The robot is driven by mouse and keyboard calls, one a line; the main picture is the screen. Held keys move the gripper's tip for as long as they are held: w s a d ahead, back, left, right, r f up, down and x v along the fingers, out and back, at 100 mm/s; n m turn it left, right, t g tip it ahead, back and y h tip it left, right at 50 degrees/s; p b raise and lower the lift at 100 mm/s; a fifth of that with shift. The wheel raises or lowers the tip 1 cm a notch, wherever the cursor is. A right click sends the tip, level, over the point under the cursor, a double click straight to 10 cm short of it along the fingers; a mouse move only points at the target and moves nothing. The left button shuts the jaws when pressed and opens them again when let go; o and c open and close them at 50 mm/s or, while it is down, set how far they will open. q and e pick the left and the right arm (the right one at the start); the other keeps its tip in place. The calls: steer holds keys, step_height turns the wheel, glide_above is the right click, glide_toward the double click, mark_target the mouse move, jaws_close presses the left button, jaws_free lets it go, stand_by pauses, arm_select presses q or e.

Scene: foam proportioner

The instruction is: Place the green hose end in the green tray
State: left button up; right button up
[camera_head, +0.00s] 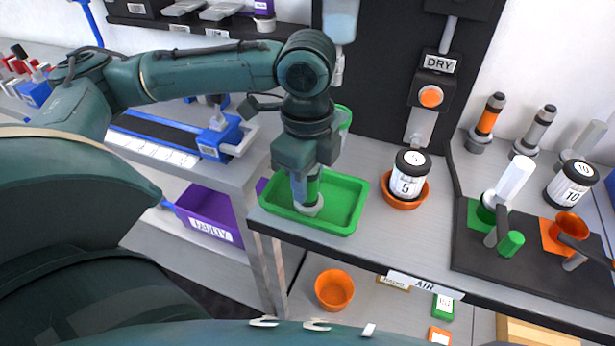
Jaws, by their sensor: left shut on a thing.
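The green tray (347,208) stands near the front edge of the grey bench, left of the orange bowl. My left gripper (306,178) comes straight down over the left half of the tray. The hose end is upright, inside the tray's outline. I cannot tell whether its foot touches the tray floor. The fingers hide much of its upper part. My right gripper is not in view.
A white canister marked 5 (408,175) stands in an orange bowl (405,195) right of the tray. A dark panel with the DRY knob (431,97) rises behind. A black mat with green and orange fittings (510,243) lies at right. A purple bin (210,215) sits lower left.

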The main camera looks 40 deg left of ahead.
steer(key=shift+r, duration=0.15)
arm_select(q)
steer(key=o, duration=1.1)
steer(key=shift+c, duration=0.2)
step_height(320, 180, up, 11)
steer(key=shift+r+p, duration=0.1)
steer(key=shift+p, duration=1.15)
steer(key=shift+r, duration=0.5)
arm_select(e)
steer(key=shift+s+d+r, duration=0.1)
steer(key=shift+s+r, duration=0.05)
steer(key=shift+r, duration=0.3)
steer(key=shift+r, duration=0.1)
